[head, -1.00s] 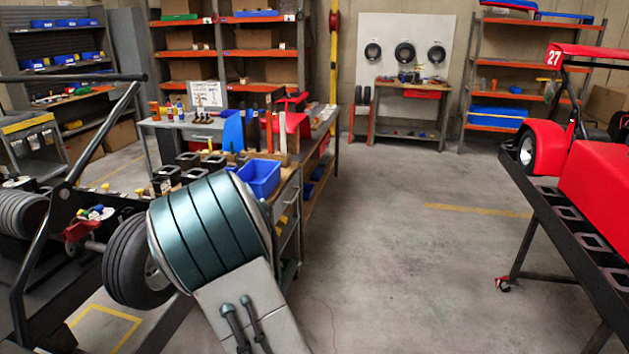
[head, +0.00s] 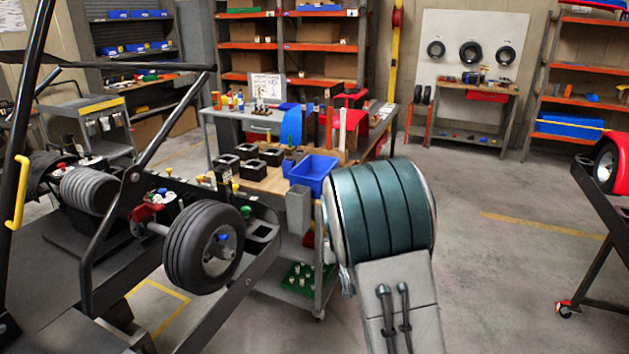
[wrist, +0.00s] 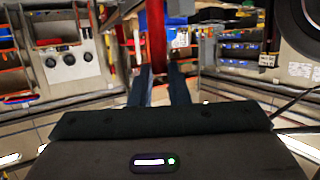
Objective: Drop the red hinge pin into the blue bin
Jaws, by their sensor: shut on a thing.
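The blue bin (head: 316,175) stands on the workbench in the middle of the head view, just left of my arm. My gripper is hidden in the head view behind my own arm. In the wrist view, the two dark fingers of my gripper (wrist: 160,78) are shut on the red hinge pin (wrist: 156,36), a long red piece that rises upright in the picture. Its lower end is hidden between the fingers. I cannot tell from these views how far the pin is from the bin.
Several black blocks (head: 229,164) stand left of the bin on the bench (head: 268,181). A kart frame with a wheel (head: 203,248) fills the left foreground. Open floor (head: 500,270) lies to the right, up to a dark stand (head: 600,255).

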